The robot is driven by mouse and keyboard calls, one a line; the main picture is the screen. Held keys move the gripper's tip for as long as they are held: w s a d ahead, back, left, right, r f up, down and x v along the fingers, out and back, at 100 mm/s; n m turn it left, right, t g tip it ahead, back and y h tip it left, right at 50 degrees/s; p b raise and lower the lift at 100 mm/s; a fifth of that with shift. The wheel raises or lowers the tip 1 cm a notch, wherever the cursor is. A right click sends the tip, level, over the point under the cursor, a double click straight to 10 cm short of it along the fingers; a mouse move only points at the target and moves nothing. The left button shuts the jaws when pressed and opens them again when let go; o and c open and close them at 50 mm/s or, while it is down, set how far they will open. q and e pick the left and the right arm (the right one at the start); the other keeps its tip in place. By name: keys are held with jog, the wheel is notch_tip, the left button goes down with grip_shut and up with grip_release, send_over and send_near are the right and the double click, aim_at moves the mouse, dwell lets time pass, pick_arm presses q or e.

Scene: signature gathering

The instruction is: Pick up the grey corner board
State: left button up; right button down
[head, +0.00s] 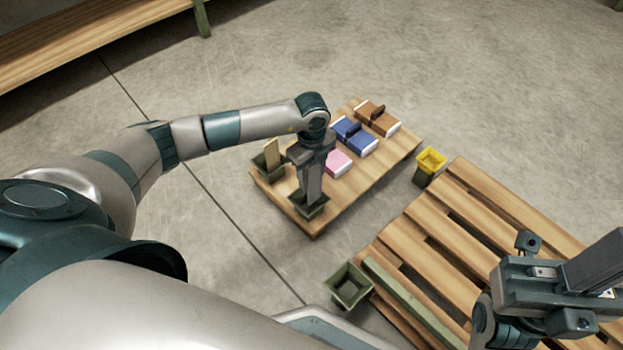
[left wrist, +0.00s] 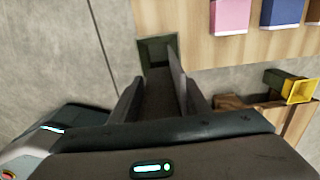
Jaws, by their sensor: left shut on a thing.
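The grey corner board (head: 313,184) stands nearly upright below my left gripper (head: 313,152) in the head view. Its lower end is at the mouth of a dark green box (head: 312,211) at the front corner of the low wooden table. I cannot tell how deep it sits. In the left wrist view, the board (left wrist: 163,95) is between the two fingers of my left gripper (left wrist: 160,100), which is shut on it, and the green box (left wrist: 144,48) is just beyond. My right gripper (head: 565,285) is at the lower right, away from the board; its jaw opening is unclear.
Pink (head: 338,163), blue (head: 353,136) and brown (head: 377,119) book-like items lie on the wooden table (head: 397,148). Another green box (head: 268,160) holds a tan board (head: 272,152). A yellow-rimmed bin (head: 431,161), an empty green bin (head: 349,286) and a slatted pallet (head: 480,215) stand at right.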

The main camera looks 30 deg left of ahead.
pick_arm(q)
jog(key=shift+r, duration=0.95)
jog(key=r+m, duration=0.1)
jog(key=d+m, duration=0.1)
jog(key=shift+w+r+m, duration=0.4)
notch_tip(320, 180, up, 14)
jog(key=m, duration=2.4)
send_over(316, 166)
jog(key=w+d, duration=0.3)
jog(key=d, duration=0.2)
jog(key=s+r+m, duration=0.3)
jog(key=r+m, duration=0.8)
jog(key=m, duration=1.2)
jog(key=shift+s+d, duration=0.3)
jog(key=shift+s, duration=0.1)
jog(key=shift+d, duration=0.1)
